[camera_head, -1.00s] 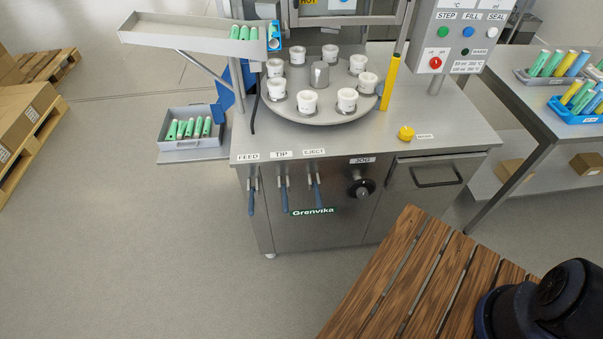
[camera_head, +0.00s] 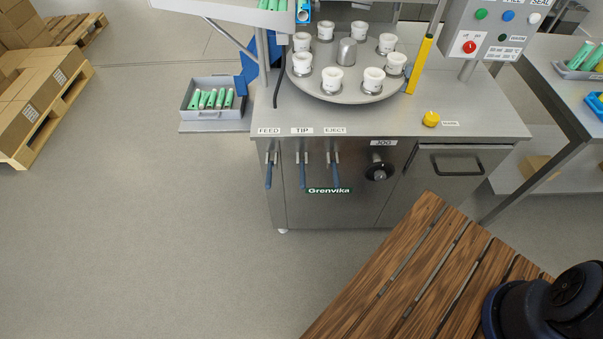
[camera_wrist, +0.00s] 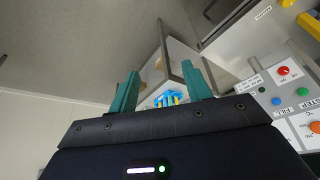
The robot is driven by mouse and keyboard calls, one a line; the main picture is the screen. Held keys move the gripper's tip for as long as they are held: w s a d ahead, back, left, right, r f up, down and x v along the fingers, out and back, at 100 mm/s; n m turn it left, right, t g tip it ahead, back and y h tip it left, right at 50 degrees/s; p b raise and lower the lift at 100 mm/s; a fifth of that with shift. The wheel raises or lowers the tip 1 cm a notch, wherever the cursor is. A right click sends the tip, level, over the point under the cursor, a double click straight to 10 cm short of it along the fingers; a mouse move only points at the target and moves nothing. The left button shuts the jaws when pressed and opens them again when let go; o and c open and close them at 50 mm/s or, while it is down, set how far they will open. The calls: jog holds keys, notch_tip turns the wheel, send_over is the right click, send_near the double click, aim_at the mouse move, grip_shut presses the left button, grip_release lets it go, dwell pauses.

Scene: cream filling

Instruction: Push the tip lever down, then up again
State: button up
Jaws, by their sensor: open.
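The tip lever (camera_head: 302,176) is a blue-handled lever on the front of the steel machine, under the TIP label (camera_head: 302,131). Its handle hangs down. The feed lever (camera_head: 268,175) is to its left and the eject lever (camera_head: 335,174) to its right, both also hanging down. My gripper (camera_wrist: 160,88) shows in the wrist view with its two teal fingers apart and nothing between them. It is away from the levers; none of them shows in the wrist view. The head view does not show my gripper.
A round turntable (camera_head: 347,97) with several white cups stands on the machine top. A black jog knob (camera_head: 377,172) is right of the levers. A slatted wooden surface (camera_head: 420,270) fills the lower right. Clear floor lies in front and left. A tray of green tubes (camera_head: 213,112) is at left.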

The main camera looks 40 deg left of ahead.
jog(key=shift+n+g+y, duration=0.3)
jog(key=shift+n+g, duration=0.4)
jog(key=shift+g, duration=0.1)
jog(key=w+a, duration=0.4)
jog(key=a, duration=0.1)
jog(key=w+a+r, duration=0.1)
jog(key=w+a, duration=0.1)
jog(key=a, duration=0.1)
jog(key=shift+w+a, duration=0.1)
jog(key=shift+a, duration=0.05)
jog(key=shift+c, duration=0.7)
jog(key=w+a+f+n+g, duration=0.1)
jog(key=w+a+f, duration=0.1)
jog(key=a, duration=1)
jog(key=w+a+f+n+g, duration=0.2)
jog(key=a, duration=1)
jog(key=s+a+f+n+g+h, duration=0.1)
jog(key=s+a+f, duration=0.35)
jog(key=a, duration=0.55)
jog(key=s+a+f+h, duration=0.1)
jog(key=s+a+f, duration=0.3)
jog(key=a, duration=0.5)
jog(key=n+h, duration=0.3)
jog(key=h, duration=0.1)
send_near(302, 178)
jog(key=x, duration=0.9)
jog(key=shift+a, duration=0.1)
